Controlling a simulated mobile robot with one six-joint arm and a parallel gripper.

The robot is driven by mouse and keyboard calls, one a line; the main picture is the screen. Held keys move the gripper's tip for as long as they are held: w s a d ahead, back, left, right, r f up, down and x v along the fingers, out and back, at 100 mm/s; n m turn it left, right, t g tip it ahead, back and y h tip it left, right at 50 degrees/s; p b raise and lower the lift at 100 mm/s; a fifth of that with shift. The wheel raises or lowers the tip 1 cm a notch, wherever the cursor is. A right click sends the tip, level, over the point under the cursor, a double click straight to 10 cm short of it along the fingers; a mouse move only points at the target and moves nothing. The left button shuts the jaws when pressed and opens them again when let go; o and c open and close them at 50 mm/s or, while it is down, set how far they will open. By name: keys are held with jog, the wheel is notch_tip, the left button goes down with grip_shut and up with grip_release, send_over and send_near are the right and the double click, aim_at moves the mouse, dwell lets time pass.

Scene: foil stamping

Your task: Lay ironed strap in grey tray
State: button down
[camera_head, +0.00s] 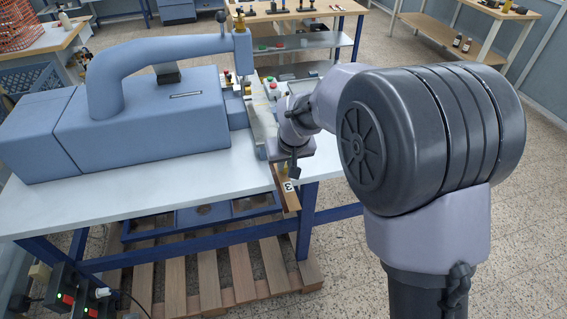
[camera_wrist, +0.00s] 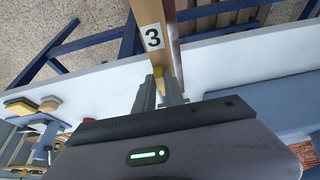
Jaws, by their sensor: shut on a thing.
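My gripper (camera_wrist: 160,92) is shut on the near end of a long brown strip, taken as the strap (camera_wrist: 150,12), with a yellow piece between the jaws. The strip carries a white label with a black "3". In the head view the strap (camera_head: 291,201) hangs out past the white table's front right edge, below my wrist; the jaws are largely hidden there. In the wrist view a thin reddish-brown edge runs along the strip's right side. I cannot make out the grey tray with certainty in either view.
A large blue-grey press (camera_head: 150,125) fills much of the white table (camera_head: 130,197), close left of my wrist. A wooden pallet (camera_head: 205,280) lies under the table. Behind are a workbench (camera_head: 335,8) and a wooden shelf (camera_head: 440,35). Tiled floor is free at right.

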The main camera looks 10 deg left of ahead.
aim_at(286, 167)
jog(key=shift+w+a+f, duration=0.1)
jog(key=shift+w, duration=0.25)
jog(key=shift+s+d+b, duration=0.35)
jog(key=shift+s, duration=0.4)
jog(key=shift+s+d+b, duration=0.3)
jog(key=shift+s, duration=0.4)
jog(key=shift+r, duration=0.2)
jog(key=shift+r+p, duration=1.45)
jog(key=shift+r, duration=0.5)
